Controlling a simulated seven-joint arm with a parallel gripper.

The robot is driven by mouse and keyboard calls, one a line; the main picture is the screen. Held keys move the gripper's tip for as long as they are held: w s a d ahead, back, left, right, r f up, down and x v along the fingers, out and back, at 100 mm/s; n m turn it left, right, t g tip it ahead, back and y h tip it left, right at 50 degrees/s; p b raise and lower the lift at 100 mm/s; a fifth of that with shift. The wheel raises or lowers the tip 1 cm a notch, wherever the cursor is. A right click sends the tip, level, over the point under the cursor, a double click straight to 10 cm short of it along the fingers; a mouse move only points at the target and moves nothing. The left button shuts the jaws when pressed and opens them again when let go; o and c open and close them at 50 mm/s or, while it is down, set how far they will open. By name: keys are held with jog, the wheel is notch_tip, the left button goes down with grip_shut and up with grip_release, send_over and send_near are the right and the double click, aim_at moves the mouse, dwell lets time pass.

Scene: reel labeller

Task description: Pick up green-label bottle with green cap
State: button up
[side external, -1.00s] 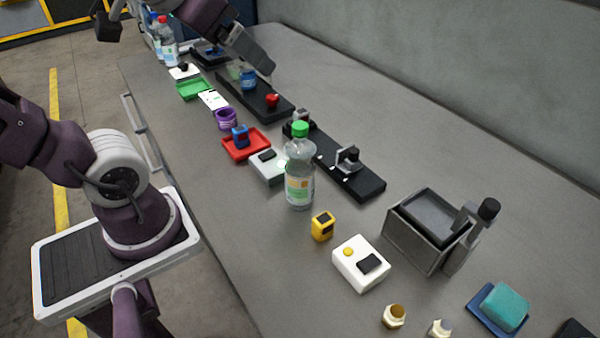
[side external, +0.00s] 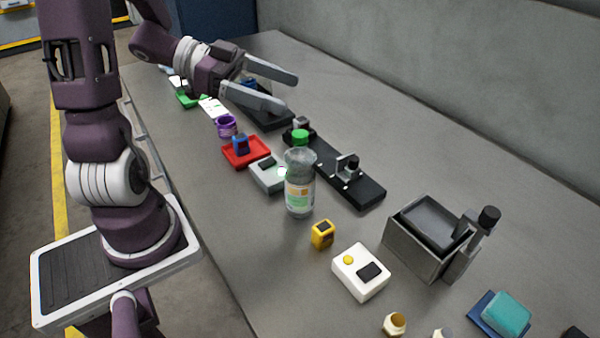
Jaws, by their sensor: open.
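The clear bottle (side external: 300,180) with a green cap and a green and orange label stands upright near the middle of the grey table. My gripper (side external: 290,92) is open and empty, its two fingers spread and pointing right. It is above the table, behind the bottle in the picture and apart from it. The bottle is in full view.
A black rail with a metal clamp (side external: 348,168) lies right of the bottle, and a grey device (side external: 267,173) is just left of it. A yellow block (side external: 322,234), a white box (side external: 360,272) and a metal bin (side external: 415,250) are nearer. A red tray (side external: 240,152) lies farther back.

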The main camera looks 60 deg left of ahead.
send_near(313, 187)
jog(key=w+f, duration=0.1)
jog(key=w+d+f, duration=0.1)
jog(key=shift+w+d+f, duration=0.1)
jog(key=shift+w, duration=0.25)
jog(key=x, duration=0.7)
grip_shut()
